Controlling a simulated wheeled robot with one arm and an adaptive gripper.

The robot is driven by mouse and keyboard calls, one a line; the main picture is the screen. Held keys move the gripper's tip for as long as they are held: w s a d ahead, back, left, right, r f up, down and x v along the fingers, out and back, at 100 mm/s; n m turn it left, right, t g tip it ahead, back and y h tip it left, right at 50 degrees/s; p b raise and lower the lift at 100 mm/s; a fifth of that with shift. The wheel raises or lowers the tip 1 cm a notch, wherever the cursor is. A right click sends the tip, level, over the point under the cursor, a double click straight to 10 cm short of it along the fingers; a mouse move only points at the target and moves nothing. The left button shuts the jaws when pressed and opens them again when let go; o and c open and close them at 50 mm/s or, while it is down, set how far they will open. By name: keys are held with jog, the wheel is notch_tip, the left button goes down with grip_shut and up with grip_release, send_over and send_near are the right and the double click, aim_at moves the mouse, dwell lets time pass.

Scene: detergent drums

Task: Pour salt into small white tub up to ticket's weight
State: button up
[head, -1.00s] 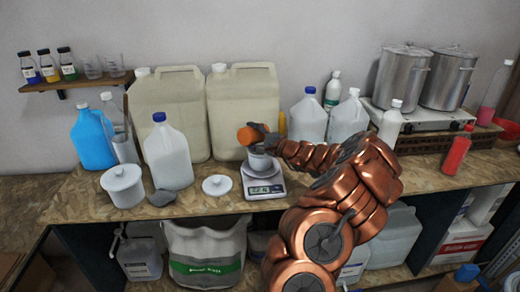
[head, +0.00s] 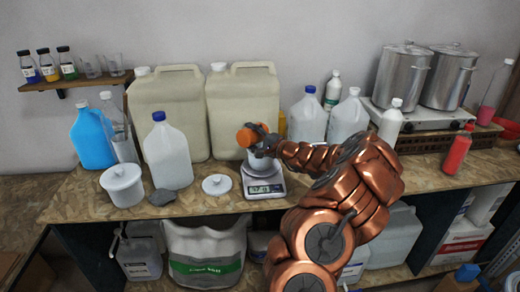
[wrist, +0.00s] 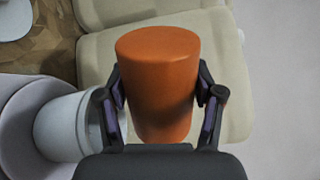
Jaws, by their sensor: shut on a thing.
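My gripper (head: 257,134) is shut on an orange cup-like container (head: 246,137), held tilted above the small white tub (head: 262,162). The tub stands on a scale (head: 264,181) whose lit display is too small to read for certain. In the wrist view the orange container (wrist: 158,90) sits between both fingers of my gripper (wrist: 162,92). The white tub (wrist: 62,128) is beside it at the lower left there. The inside of the container and any falling salt are hidden. I cannot make out a ticket.
Big beige drums (head: 243,106) stand close behind. A blue-capped jug (head: 167,153) stands at left. The bench right of the scale is partly behind my arm.

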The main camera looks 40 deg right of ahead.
jog(key=shift+s+a+f+n+b, duration=0.1)
jog(key=shift+a+f+n+b, duration=0.15)
jog(key=shift+f+n+b, duration=0.25)
jog(key=shift+a+f+n+b, duration=0.25)
jog(key=shift+f+n+b, duration=0.15)
jog(key=shift+f+n, duration=0.15)
jog(key=shift+r+n, duration=0.45)
jog(key=shift+r, duration=0.1)
jog(key=shift+a+r+n, duration=0.1)
jog(key=shift+n, duration=0.3)
jog(key=shift+a+f+n+b, duration=0.3)
jog(key=shift+f+n+b, duration=0.4)
jog(key=shift+n+b, duration=0.3)
jog(key=shift+r+b, duration=0.15)
jog(key=shift+b, duration=0.65)
jog(key=n+b, duration=0.1)
jog(key=b, duration=0.4)
jog(key=n+b, duration=0.2)
jog(key=b, duration=0.2)
jog(key=shift+r+b, duration=0.3)
jog(key=shift+b, duration=0.05)
jog(key=f+n+b, duration=0.1)
jog(key=n+b, duration=0.1)
jog(key=b, duration=0.4)
jog(key=shift+d+f, duration=0.1)
